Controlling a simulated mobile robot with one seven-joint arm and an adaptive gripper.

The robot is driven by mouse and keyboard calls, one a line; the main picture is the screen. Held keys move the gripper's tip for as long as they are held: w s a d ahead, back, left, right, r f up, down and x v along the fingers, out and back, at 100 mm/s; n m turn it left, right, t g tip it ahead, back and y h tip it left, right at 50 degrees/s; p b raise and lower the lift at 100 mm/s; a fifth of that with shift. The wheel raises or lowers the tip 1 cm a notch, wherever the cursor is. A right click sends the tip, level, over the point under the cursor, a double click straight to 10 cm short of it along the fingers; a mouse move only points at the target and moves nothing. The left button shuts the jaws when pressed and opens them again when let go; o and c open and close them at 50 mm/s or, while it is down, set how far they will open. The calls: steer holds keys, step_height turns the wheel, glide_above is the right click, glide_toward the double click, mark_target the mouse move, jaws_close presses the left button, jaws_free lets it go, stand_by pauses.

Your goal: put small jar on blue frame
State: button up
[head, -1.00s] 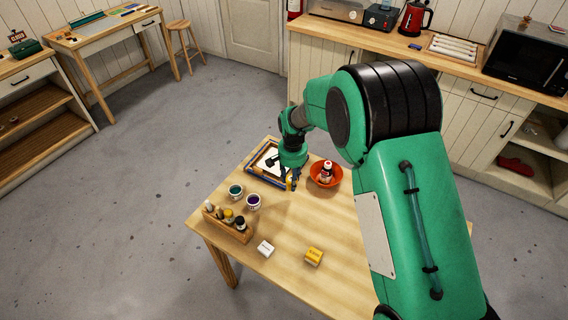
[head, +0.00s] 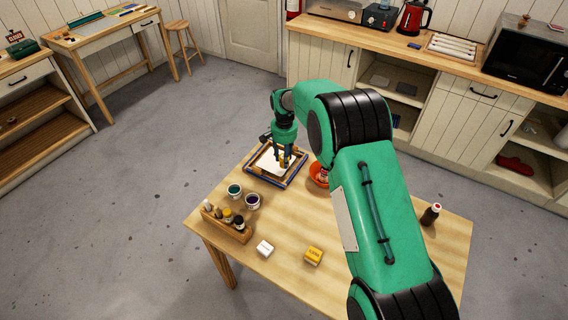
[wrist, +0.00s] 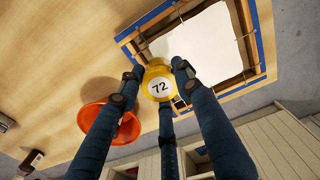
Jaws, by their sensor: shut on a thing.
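The small jar (wrist: 159,87) is yellow with a round white label reading 72. My gripper (wrist: 155,88), which also shows in the head view (head: 284,162), is shut on it. The fingers press around the jar's sides. The blue frame (head: 264,179) lies on the table at its far left and has a white sheet inside it. It fills the upper right of the wrist view (wrist: 236,88). In the head view my gripper is over the frame. In the wrist view the jar overlaps the frame's near edge; its height above it is hard to tell.
An orange bowl (head: 318,178) stands right of the frame, partly behind my arm. Two paint pots (head: 234,190) and a wooden rack of bottles (head: 228,230) are nearer. A white box (head: 265,248), a yellow box (head: 314,255) and a dark bottle (head: 431,214) also stand on the table.

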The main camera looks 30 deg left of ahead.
steer(key=shift+w+a, duration=0.2)
steer(key=shift+f+b, duration=0.3)
steer(key=shift+f, duration=1.4)
steer(key=shift+f, duration=0.1)
steer(key=o, duration=1.2)
step_height(320, 180, up, 12)
steer(key=shift+r+p, duration=0.1)
steer(key=shift+p, duration=0.7)
